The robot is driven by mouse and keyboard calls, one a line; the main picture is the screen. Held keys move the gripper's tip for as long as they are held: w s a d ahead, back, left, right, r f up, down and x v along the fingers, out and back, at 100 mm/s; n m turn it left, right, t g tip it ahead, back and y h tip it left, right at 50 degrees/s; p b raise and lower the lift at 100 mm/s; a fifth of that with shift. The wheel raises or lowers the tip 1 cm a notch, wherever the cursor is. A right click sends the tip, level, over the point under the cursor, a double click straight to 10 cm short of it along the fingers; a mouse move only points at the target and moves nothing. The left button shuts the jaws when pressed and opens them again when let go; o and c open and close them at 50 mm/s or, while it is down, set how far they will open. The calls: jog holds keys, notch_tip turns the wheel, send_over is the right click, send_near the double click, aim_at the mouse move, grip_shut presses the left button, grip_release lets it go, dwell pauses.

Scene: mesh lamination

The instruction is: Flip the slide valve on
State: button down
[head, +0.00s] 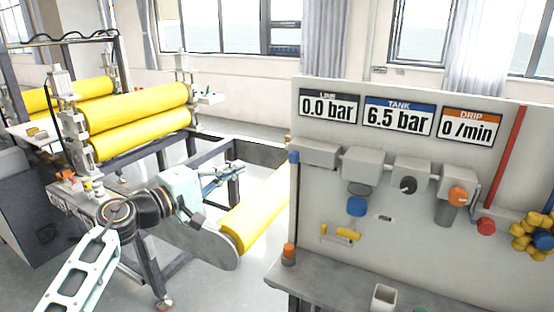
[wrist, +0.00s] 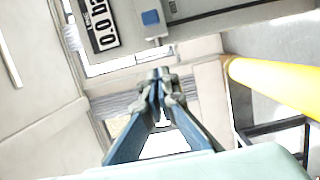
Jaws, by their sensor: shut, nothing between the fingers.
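A grey panel (head: 340,200) stands at the right in the head view. A small blue part (head: 294,157) sits at its left edge, at the end of a row of grey blocks (head: 362,165). It looks like the slide valve, but I cannot tell its position. In the wrist view a blue block (wrist: 150,18) shows at the top, beside a grey box. The line display (head: 328,105) reads 0.0 bar. My gripper (head: 238,169) is left of the panel, apart from it. Its fingers (wrist: 160,80) are shut and empty, below the blue block in the wrist view.
The tank display (head: 398,117) reads 6.5 bar and the drip display (head: 470,126) 0 /min. A yellow roll (head: 255,215) lies below and beyond my gripper. A grey bench (head: 335,288) juts out under the panel. Yellow rollers (head: 135,105) stand at the left.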

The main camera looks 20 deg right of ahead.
aim_at(294, 157)
jog(key=shift+d, duration=0.1)
jog(key=d+p, duration=0.3)
jog(key=d, duration=0.8)
jog(key=shift+w+d, duration=0.2)
jog(key=shift+w, duration=0.25)
jog(key=s+d, duration=0.4)
jog(key=s, duration=0.1)
jog(key=shift+s+f, duration=0.1)
jog(key=shift+d, duration=0.1)
dwell(0.3)
